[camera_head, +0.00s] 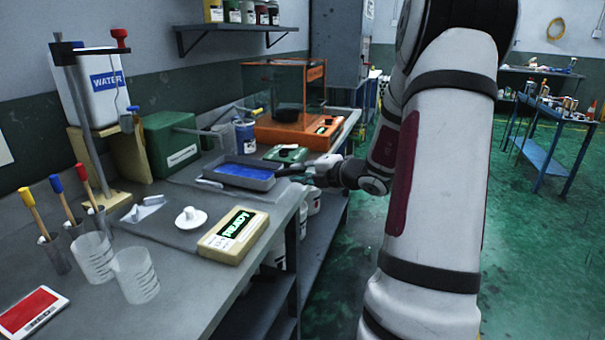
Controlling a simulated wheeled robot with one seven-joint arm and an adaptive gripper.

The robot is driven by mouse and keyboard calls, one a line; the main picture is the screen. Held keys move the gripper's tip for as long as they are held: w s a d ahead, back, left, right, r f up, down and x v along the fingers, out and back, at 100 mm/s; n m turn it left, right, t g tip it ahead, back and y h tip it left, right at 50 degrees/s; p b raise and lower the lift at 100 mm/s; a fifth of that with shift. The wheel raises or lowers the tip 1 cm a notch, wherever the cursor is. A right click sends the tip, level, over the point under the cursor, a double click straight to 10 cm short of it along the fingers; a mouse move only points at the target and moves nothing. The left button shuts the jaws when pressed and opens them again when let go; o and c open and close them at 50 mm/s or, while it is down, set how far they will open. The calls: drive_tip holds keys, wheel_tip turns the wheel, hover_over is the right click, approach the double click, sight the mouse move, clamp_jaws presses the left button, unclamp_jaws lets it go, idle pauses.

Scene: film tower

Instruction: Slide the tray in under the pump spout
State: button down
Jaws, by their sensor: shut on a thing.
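The tray (262,185) is a shallow dark grey rectangle with a blue inside, lying on the bench. The pump looks to be the green box (170,146) with a white label, standing left of the tray. Its thin grey spout (200,131) reaches right, toward the area behind the tray. The tray appears to sit in front of the spout tip, though the exact overlap is hard to tell. My gripper (284,173) is at the tray's right end, shut on it. The fingertips are small and dark here, so the exact grip is unclear.
A white-and-blue tub (245,136) and an orange machine with a clear hood (287,130) stand behind the tray. A green device (286,154) sits close by my gripper.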

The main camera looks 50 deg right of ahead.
drive_tip(key=c, duration=1.5)
unclamp_jaws()
drive_tip(key=shift+s, duration=0.1)
drive_tip(key=v, duration=1.2)
